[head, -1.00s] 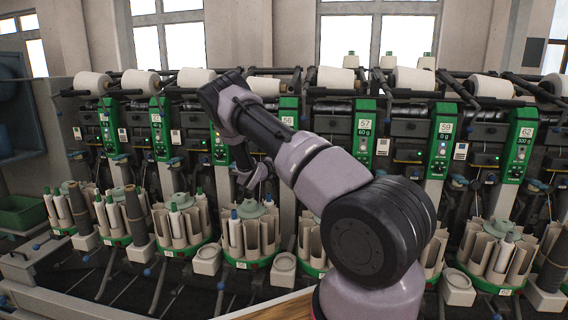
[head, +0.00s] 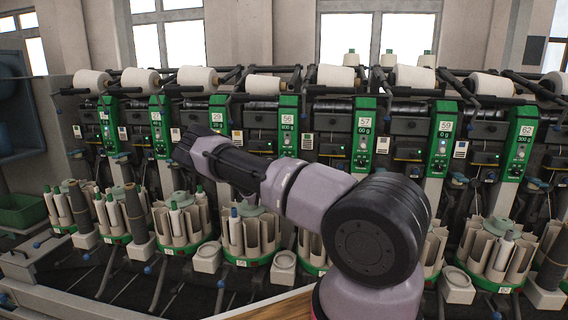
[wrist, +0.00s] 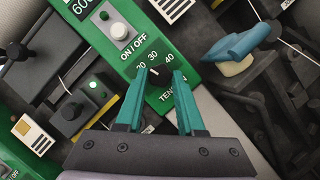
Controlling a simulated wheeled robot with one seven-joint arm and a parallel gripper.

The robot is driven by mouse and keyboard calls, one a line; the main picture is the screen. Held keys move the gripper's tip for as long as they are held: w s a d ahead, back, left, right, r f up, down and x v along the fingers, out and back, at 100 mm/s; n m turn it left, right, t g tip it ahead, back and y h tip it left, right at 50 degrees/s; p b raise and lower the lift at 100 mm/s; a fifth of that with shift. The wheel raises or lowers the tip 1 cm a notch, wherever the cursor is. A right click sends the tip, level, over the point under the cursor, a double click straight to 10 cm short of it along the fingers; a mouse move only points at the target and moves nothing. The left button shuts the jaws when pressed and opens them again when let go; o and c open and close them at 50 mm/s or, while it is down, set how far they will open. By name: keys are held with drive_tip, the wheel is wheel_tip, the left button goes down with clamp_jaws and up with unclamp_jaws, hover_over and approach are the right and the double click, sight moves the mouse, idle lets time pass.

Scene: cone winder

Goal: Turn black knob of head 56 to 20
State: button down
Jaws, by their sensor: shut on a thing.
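In the wrist view a green panel (wrist: 101,52) shows a "600" display, an ON/OFF button (wrist: 120,32) and a TENSION scale with 20, 30 and 40. The black knob (wrist: 155,73) sits below these numbers, mostly hidden between my fingers. A small white mark shows on it, but I cannot tell its exact setting. My gripper (wrist: 159,72) has its two teal fingers on either side of the knob, shut on it. The head view hides my gripper.
A blue-and-cream part (wrist: 237,50) juts out right of the panel. A black box with a green-lit button (wrist: 95,88) lies left.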

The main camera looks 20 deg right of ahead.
drive_tip(key=shift+f+n+t, duration=0.15)
drive_tip(key=shift+n+t, duration=0.25)
drive_tip(key=shift+n, duration=0.6)
drive_tip(key=c, duration=0.5)
unclamp_jaws()
drive_tip(key=v, duration=1)
drive_tip(key=shift+s+a, duration=0.25)
drive_tip(key=shift+s, duration=0.1)
